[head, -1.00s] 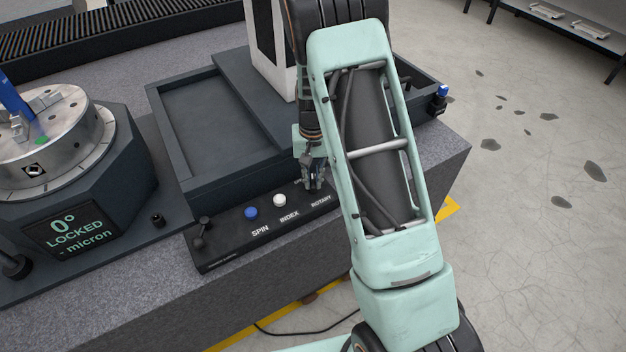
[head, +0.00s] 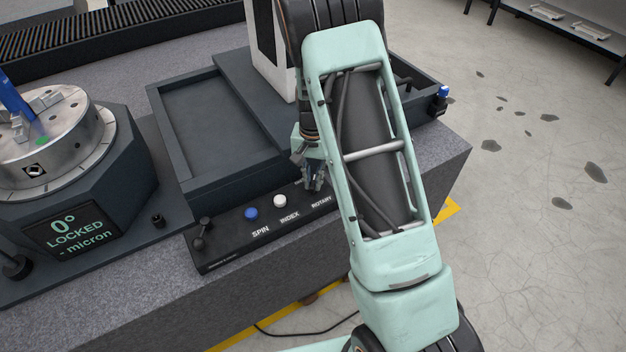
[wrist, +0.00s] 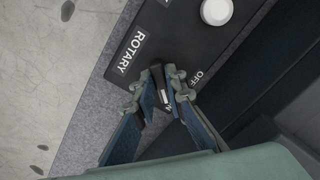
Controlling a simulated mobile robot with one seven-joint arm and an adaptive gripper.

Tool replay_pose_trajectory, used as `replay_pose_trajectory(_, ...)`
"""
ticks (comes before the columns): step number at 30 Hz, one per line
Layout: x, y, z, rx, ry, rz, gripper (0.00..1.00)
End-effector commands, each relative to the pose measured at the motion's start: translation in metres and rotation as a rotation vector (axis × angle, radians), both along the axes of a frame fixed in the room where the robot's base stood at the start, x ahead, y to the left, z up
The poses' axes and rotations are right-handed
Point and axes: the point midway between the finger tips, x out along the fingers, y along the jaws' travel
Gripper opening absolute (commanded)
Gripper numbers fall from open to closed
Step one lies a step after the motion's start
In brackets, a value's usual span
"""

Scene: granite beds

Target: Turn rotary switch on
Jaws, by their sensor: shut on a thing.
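The rotary switch is a small black knob (wrist: 158,78) on the black control panel, beside the ROTARY label (wrist: 131,52). My gripper (wrist: 158,88) is shut on this knob, with one finger on each side. A white mark on the knob faces a partly covered label whose visible letter looks like N. The OFF label (wrist: 196,78) lies to the right of the fingers. In the head view my gripper (head: 315,182) is at the panel's right end and hides the knob.
The panel (head: 222,255) also bears a blue button (head: 251,213) over SPIN, a white button (head: 279,201) over INDEX and a black lever (head: 203,232). A raised dark tray (head: 190,184) stands close behind. A rotary table (head: 70,150) is at left, its display reading LOCKED.

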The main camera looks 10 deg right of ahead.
Motion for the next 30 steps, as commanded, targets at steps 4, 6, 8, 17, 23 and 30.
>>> replay_pose_trajectory(4,0.001,0.000,0.001,0.000,-0.002,-0.002,0.25)
replay_pose_trajectory(6,0.001,0.000,0.001,0.000,-0.002,-0.001,0.29)
replay_pose_trajectory(8,0.001,0.000,0.000,0.001,-0.001,-0.001,0.29)
replay_pose_trajectory(17,0.001,0.000,0.009,0.000,-0.002,0.001,0.29)
replay_pose_trajectory(23,0.002,0.000,0.046,0.001,-0.006,0.001,0.29)
replay_pose_trajectory(30,0.002,0.000,0.095,0.001,-0.006,0.000,0.29)
